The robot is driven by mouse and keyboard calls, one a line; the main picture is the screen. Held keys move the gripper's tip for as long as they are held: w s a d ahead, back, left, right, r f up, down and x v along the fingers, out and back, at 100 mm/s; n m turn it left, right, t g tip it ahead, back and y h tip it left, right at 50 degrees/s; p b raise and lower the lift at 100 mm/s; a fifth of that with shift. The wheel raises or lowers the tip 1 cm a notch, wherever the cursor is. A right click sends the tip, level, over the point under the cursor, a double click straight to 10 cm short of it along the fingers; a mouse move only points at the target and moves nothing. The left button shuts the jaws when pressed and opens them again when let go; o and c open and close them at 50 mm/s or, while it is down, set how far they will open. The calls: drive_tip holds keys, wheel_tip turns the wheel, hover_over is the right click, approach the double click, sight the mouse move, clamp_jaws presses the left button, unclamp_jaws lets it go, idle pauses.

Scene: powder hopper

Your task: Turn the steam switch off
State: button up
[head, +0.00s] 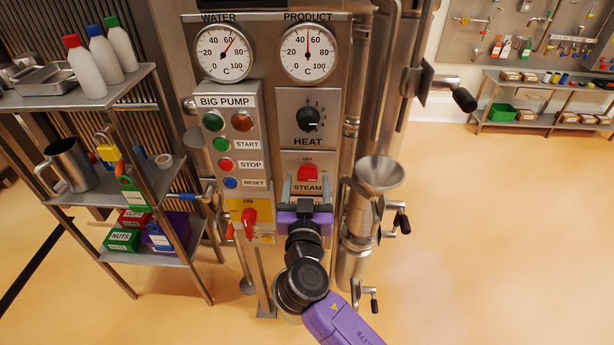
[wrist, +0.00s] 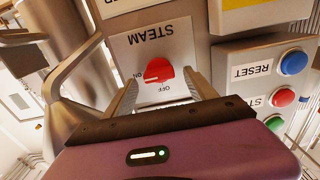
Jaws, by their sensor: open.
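The red steam switch (head: 308,173) sits on the light STEAM panel below the HEAT dial. It also shows upside down in the wrist view (wrist: 158,70), with OFF and ON lettering beside it. Which mark the switch points to is hard to tell. My gripper (head: 315,190) is in front of the lower part of this panel, its fingers apart. In the wrist view the two fingers of my gripper (wrist: 164,92) stand on either side of the switch, with nothing held between them. Whether a finger touches the panel I cannot tell.
The BIG PUMP box (head: 232,140) with its buttons is left of the panel. A red lever on a yellow plate (head: 250,221) is below it. A steel funnel (head: 380,175) and pipes stand close on the right. A shelf (head: 75,105) stands left; open floor lies right.

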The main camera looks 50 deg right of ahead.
drive_tip(key=shift+x, duration=0.85)
drive_tip(key=c, duration=1.4)
